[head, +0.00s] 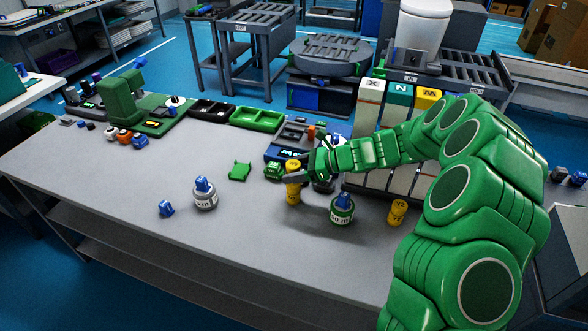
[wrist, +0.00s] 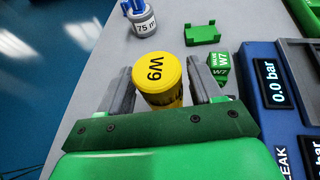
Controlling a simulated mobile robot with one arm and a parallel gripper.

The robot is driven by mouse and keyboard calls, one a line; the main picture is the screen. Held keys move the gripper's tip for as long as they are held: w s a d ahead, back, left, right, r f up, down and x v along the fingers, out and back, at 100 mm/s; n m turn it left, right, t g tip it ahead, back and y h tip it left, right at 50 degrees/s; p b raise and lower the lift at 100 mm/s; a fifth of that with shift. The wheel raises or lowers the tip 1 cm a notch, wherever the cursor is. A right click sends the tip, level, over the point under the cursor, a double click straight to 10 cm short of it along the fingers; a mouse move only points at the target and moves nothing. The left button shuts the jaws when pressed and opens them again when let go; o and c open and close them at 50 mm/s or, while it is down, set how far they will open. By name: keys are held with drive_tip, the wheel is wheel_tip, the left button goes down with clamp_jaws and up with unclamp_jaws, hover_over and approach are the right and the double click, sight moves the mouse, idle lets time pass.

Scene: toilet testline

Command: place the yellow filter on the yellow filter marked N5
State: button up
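A yellow filter with a top label that looks like W9 (wrist: 160,72) is upright between the two grey fingers of my gripper (wrist: 162,88). A narrow gap shows beside it on the right, so my gripper looks open around it. In the head view my gripper (head: 298,176) crosses the middle of a tall yellow column (head: 293,194). The column looks like two yellow filters, one on the other, but the fingers hide the join. I cannot read a N5 mark. Another yellow filter (head: 397,212), seemingly marked Y2, stands apart to the right.
A green-and-white bottle (head: 342,210) stands close to the right of the column. A grey bottle (head: 205,194) and a blue piece (head: 166,208) are to the left. A green bracket (head: 239,171) and a blue gauge device (wrist: 272,85) are nearby. The front left table is clear.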

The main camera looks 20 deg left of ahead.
drive_tip(key=shift+o, duration=0.7)
drive_tip(key=shift+r, duration=0.2)
drive_tip(key=v, duration=0.7)
drive_tip(key=shift+d, duration=0.25)
drive_tip(key=shift+r, duration=0.1)
